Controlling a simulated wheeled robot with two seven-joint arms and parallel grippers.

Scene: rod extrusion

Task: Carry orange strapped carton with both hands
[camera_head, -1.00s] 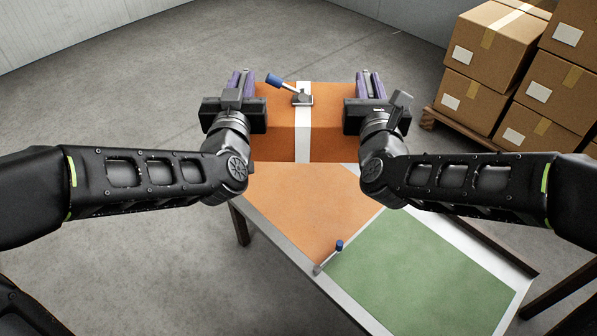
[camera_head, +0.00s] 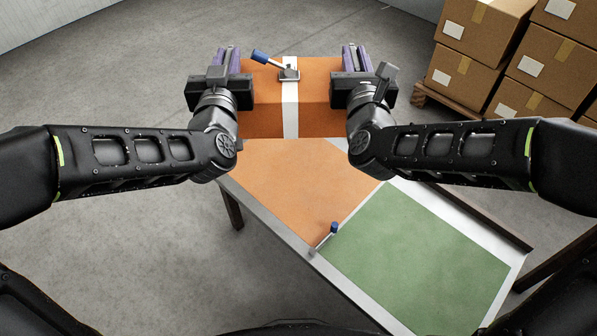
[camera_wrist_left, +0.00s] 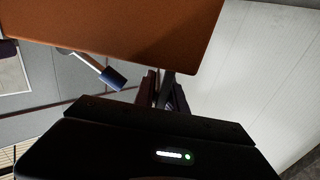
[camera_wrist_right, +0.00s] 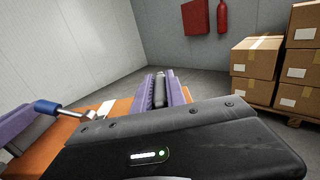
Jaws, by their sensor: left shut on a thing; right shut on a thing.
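The orange strapped carton (camera_head: 262,115), with a white strap (camera_head: 290,112) down its middle, is between my two grippers at the far end of the table. A metal buckle with a blue-ended lever (camera_head: 259,57) sits on its top. My left gripper (camera_head: 229,60) is shut on the carton's left side, my right gripper (camera_head: 356,58) on its right side. The carton looks level. I cannot tell whether its underside touches the table. The carton (camera_wrist_left: 110,30) also fills the top of the left wrist view and shows behind the right gripper in the right wrist view (camera_wrist_right: 122,108).
The table has an orange area (camera_head: 290,180) and a green area (camera_head: 420,260) with white borders. A blue-tipped lever (camera_head: 326,238) stands at its near left edge. Brown cartons (camera_head: 470,70) are stacked on a pallet (camera_head: 440,103) at the back right. Open floor (camera_head: 110,90) lies left.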

